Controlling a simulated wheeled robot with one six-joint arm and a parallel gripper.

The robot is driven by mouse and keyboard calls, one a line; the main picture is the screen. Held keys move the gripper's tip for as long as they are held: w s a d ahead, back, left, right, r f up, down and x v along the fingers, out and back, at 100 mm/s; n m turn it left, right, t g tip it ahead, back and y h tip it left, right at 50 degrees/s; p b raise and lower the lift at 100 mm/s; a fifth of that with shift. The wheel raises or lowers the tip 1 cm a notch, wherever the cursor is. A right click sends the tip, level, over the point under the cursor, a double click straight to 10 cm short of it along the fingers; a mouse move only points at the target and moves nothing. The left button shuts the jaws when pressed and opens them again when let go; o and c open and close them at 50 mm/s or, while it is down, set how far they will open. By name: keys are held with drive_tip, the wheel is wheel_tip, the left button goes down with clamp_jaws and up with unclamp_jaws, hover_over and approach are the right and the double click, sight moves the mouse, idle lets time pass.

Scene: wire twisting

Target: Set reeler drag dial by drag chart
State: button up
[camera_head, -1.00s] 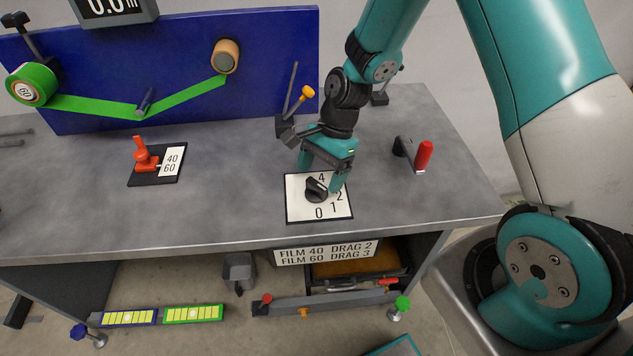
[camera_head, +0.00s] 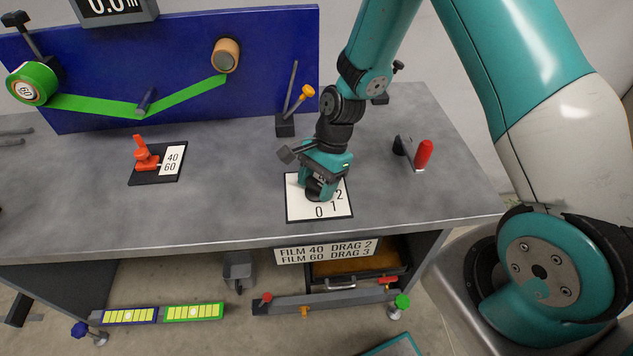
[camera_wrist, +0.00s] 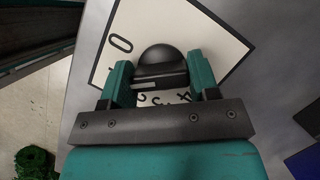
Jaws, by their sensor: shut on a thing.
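The black drag dial (camera_wrist: 160,68) sits on a white plate (camera_head: 297,211) with a black border, printed with numbers; 0, 1 and 2 show in the head view. My gripper (camera_head: 318,192) reaches down from above and is shut on the dial, one finger on each side in the wrist view (camera_wrist: 160,80). The fingers hide part of the dial and its setting. The drag chart (camera_head: 326,252) on the table's front edge reads FILM 40 DRAG 2, FILM 60 DRAG 3. The green film roll (camera_head: 32,84) at the far left is marked 60.
A red lever (camera_head: 146,160) stands beside a 40/60 label. The blue panel (camera_head: 185,60) stands at the back. The grey tabletop (camera_head: 230,190) between lever and plate is clear.

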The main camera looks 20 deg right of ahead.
drive_tip(key=shift+n, duration=0.3)
drive_tip(key=n+g+p, duration=0.1)
drive_tip(key=n, duration=0.2)
drive_tip(key=shift+r+h, duration=0.1)
drive_tip(key=shift+h, duration=0.2)
drive_tip(key=n+g+h, duration=0.1)
drive_tip(key=n, duration=0.3)
drive_tip(key=n+h, duration=0.1)
drive_tip(key=n, duration=0.1)
drive_tip(key=n+g, duration=0.1)
drive_tip(key=n, duration=0.1)
drive_tip(key=shift+n+h, duration=0.3)
drive_tip(key=shift+h, duration=0.1)
drive_tip(key=shift+n+h, duration=0.7)
drive_tip(key=shift+n, duration=1.1)
drive_tip(key=o, duration=0.9)
drive_tip(key=shift+w, duration=0.1)
